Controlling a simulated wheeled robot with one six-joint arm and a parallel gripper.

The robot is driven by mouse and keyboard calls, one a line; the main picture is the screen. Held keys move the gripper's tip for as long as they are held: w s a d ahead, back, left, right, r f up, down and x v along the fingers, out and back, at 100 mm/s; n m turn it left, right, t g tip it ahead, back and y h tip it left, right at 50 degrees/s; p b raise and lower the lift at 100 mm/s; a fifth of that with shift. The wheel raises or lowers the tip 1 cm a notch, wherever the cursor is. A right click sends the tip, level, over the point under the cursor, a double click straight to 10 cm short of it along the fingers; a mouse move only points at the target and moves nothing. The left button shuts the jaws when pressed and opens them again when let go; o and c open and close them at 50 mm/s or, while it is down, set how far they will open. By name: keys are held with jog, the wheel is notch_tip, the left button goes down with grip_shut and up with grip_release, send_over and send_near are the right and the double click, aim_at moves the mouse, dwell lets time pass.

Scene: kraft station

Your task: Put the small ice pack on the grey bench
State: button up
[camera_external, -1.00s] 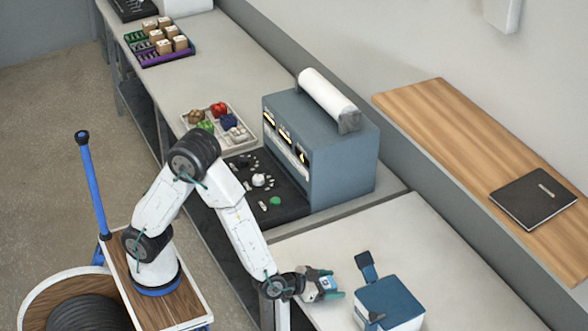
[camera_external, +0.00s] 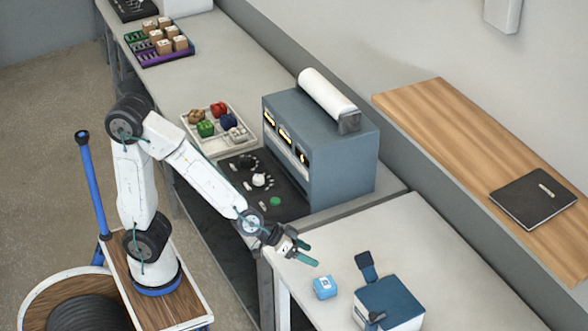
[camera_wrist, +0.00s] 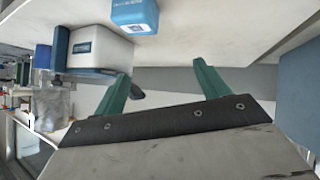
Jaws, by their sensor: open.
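The small ice pack (camera_external: 323,287) is a light blue block with a white label. It sits on the grey bench (camera_external: 425,240), near the bench's left edge and beside a blue-lidded white cooler box. In the wrist view the ice pack (camera_wrist: 135,16) shows at the top, apart from the fingers. My gripper (camera_external: 307,253) is open and empty, with green fingers spread, above and behind the ice pack near the bench's left edge. In the wrist view my gripper (camera_wrist: 165,85) has nothing between its fingers.
The cooler box (camera_external: 388,302) stands right of the ice pack, with a blue upright part (camera_external: 367,267) beside it. A blue-grey machine (camera_external: 320,150) with a white roll stands on the farther bench. The right part of the grey bench is clear.

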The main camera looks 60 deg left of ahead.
jog(key=s+a+r+g+y, duration=0.1)
jog(key=s+a+r+g, duration=0.1)
jog(key=s+a, duration=0.4)
jog(key=s+a+r+g+y, duration=0.1)
jog(key=s+a+r+g, duration=0.2)
jog(key=s+a, duration=0.4)
jog(key=a+r, duration=0.1)
jog(key=a, duration=0.7)
jog(key=shift+a+g+y, duration=0.3)
jog(key=shift+a, duration=0.1)
jog(key=shift+o, duration=0.5)
jog(key=s+a+n+g+y, duration=0.1)
jog(key=s+a+g+y, duration=0.1)
jog(key=s+a, duration=0.4)
jog(key=shift+s+a+r+n, duration=0.4)
jog(key=shift+s+r, duration=0.05)
jog(key=shift+s, duration=0.5)
